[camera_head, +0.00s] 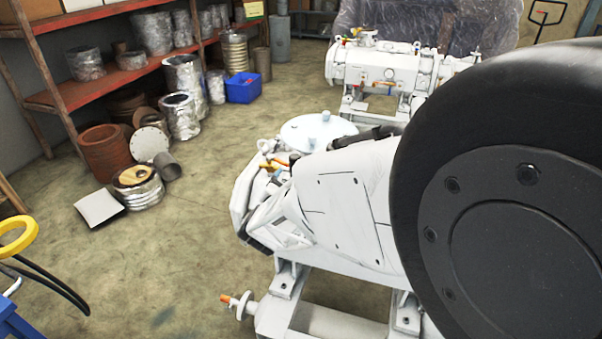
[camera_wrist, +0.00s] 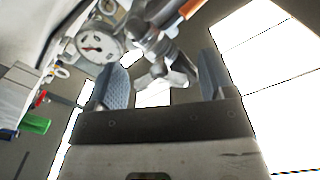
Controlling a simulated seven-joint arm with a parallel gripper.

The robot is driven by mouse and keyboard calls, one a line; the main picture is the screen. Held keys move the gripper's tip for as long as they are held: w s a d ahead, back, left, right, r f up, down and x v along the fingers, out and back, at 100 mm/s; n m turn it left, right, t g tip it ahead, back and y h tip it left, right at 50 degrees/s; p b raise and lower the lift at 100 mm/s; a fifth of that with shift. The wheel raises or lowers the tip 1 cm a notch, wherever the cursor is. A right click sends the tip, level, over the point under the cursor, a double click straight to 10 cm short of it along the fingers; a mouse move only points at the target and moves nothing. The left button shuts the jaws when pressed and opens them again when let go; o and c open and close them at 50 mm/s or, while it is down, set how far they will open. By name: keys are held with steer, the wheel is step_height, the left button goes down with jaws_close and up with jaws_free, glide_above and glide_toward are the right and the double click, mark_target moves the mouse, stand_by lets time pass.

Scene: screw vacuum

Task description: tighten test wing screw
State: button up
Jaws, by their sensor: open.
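My gripper (camera_wrist: 160,62) shows in the wrist view with its two fingers apart. A grey metal fitting with rounded lobes (camera_wrist: 172,72), which looks like the wing screw, shows between and beyond the fingers; I cannot tell whether they touch it. An orange part (camera_wrist: 191,8) is above it. In the head view, my arm covers much of the near vessel, and I cannot make out the fingers or the screw there. The vessel's pale round top (camera_head: 318,132) and orange parts (camera_head: 274,165) show beside the arm.
A round gauge (camera_wrist: 97,45) is close to the left finger in the wrist view. In the head view, a second white vessel (camera_head: 385,68) stands behind. Metal shelves (camera_head: 90,85) and a blue bin (camera_head: 243,88) are at the left. The floor between is open.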

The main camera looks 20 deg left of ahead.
steer(key=shift+s, duration=0.1)
steer(key=s, duration=0.7)
steer(key=shift+s, duration=0.3)
steer(key=shift+w+r, duration=0.1)
stand_by(0.4)
steer(key=w+d+r+n+g+y, duration=0.3)
steer(key=w+d+r, duration=0.2)
steer(key=d+r, duration=0.3)
steer(key=s+d+r+n+g+y, duration=0.1)
steer(key=s+d+r+n+g, duration=0.25)
steer(key=d, duration=0.65)
steer(key=s+d+r+g+h, duration=0.2)
steer(key=s+d+g, duration=0.2)
steer(key=s+d, duration=0.7)
steer(key=s+d+r+g+h, duration=0.2)
steer(key=s+d+g, duration=0.3)
steer(key=s+d, duration=0.7)
steer(key=d, duration=0.3)
steer(key=shift+s+r+m, duration=0.15)
steer(key=shift+s+m, duration=0.05)
steer(key=shift+m, duration=0.15)
